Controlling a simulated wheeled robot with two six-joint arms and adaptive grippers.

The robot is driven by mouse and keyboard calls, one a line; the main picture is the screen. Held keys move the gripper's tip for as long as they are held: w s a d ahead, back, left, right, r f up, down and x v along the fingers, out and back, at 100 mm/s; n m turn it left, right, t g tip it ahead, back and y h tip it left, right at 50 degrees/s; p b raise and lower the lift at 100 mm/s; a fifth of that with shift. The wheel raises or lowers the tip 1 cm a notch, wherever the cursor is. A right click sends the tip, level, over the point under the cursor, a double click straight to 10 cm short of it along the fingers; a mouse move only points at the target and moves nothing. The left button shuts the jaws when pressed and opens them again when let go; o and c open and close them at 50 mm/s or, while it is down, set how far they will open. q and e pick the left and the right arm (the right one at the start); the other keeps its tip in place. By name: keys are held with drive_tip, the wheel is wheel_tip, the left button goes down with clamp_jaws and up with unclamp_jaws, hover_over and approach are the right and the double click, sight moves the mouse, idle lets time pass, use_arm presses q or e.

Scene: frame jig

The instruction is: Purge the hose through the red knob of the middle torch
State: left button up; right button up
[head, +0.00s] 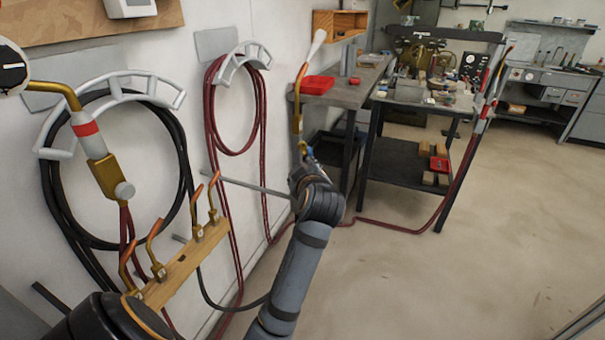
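The middle torch (297,118) stands upright near the picture's centre, with a white cone-shaped tip, a copper neck and a brass body. A small blue part shows at its lower end. No red knob can be made out on it. A dark red hose (209,125) hangs coiled on a white wall hook.
Another torch (98,152) with a red band hangs close at the left, by a coiled black hose (50,190). A wooden rack (182,265) holds several copper tips. A grey rod (250,187) extends towards my wrist. A cluttered workbench (372,140) stands behind; the floor (430,285) at right is clear.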

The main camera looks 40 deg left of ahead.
sight(299, 135)
use_arm(q)
wheel_tip(299, 135, up, 9)
drive_tip(key=shift+r, duration=0.15)
idle(0.4)
